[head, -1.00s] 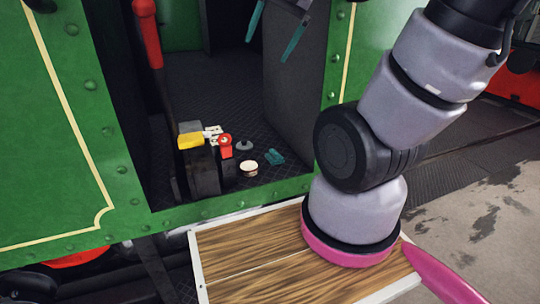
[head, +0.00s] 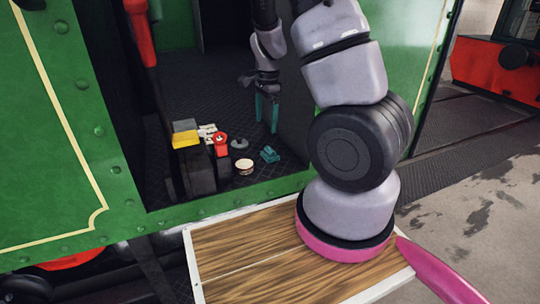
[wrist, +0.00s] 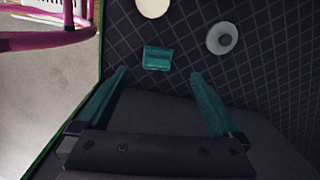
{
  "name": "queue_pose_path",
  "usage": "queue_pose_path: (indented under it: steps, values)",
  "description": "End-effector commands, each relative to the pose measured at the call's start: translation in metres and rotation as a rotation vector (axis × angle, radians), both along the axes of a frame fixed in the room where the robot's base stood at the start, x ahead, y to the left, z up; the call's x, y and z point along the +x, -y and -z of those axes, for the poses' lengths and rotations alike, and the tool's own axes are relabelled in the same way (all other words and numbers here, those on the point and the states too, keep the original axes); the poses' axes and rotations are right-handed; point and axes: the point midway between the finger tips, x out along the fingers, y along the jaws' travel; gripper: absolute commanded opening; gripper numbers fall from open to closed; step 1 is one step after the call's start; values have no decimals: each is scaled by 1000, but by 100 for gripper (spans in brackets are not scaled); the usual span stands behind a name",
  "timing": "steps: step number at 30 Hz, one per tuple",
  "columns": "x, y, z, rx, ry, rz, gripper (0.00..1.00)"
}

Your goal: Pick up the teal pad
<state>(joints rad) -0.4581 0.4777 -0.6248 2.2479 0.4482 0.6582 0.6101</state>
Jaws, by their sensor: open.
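The teal pad (head: 269,154) lies on the dark, diamond-patterned cab floor near the doorway edge. In the wrist view the teal pad (wrist: 157,58) shows ahead of the fingertips, roughly centred between them. My gripper (head: 267,130) has teal fingers and hangs pointing down inside the cab, a little above and behind the pad in the head view. In the wrist view my gripper (wrist: 158,75) is open and empty, its two fingers wide apart. It does not touch the pad.
A cream round thing (head: 244,166) and a grey, round-based piece (head: 239,144) stand close left of the pad. Further left are a red piece (head: 221,140) and a yellow-topped dark block (head: 186,141). A dark panel (head: 292,115) rises just right of my gripper.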

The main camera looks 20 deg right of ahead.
Motion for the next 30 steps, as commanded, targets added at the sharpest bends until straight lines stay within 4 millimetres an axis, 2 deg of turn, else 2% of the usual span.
queue_pose_path:
  steps: [1, 4, 13, 20, 27, 30]
  values:
    - [1, 3, 8, -18, -11, 16, 100]
    - [2, 8, 17, -38, -21, 40, 100]
    - [2, 10, 60, -43, -25, 48, 100]
    - [2, 11, 78, -42, -24, 48, 100]
    - [2, 14, 114, -42, -25, 46, 100]
    - [2, 13, 123, -42, -23, 46, 100]
